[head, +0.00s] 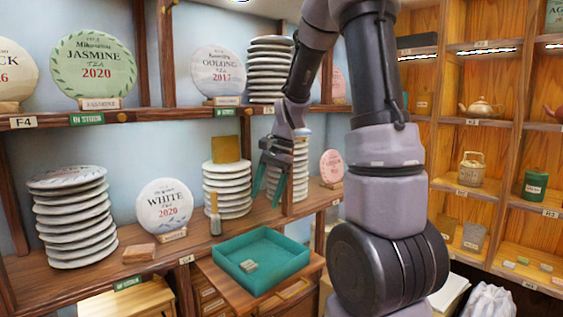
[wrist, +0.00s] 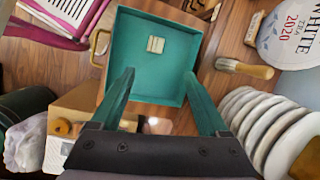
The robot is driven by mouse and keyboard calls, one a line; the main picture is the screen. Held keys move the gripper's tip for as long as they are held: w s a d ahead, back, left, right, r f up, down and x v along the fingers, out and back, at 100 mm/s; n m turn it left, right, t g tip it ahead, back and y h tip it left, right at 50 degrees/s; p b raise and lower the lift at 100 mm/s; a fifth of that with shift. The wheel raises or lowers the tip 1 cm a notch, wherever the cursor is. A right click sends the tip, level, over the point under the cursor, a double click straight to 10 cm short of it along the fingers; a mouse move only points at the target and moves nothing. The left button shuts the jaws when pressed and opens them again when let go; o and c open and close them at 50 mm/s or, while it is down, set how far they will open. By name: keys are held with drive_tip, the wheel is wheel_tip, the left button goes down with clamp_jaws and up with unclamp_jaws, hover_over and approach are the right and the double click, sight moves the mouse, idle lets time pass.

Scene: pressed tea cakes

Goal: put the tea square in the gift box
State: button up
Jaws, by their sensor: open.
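The gift box is an open teal box (head: 285,273) on a wooden board in front of the shelf. It also fills the upper middle of the wrist view (wrist: 165,88). A small pale grey-beige square, which looks like the tea square (head: 249,265), lies flat on the box floor; it shows in the wrist view (wrist: 155,44) towards the far side. My gripper (head: 267,196) is above and behind the box in the head view, fingers pointing down. Its teal fingers (wrist: 159,75) are apart with nothing between them.
Stacks of wrapped tea cakes (head: 227,188) (head: 72,220) stand on the shelf. A brush (head: 215,217), a reddish-brown block (head: 139,252) and a White Tea display disc (head: 164,206) are near the box. In the wrist view, cakes (wrist: 265,125) stand close to the right finger.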

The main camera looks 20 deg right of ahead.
drive_tip(key=s+r+n+t+h, duration=0.1)
drive_tip(key=s+r+n+t, duration=0.6)
drive_tip(key=s+r, duration=0.8)
drive_tip(key=shift+r+n+h, duration=0.3)
drive_tip(key=shift+r+h, duration=0.1)
drive_tip(key=shift+r, duration=0.5)
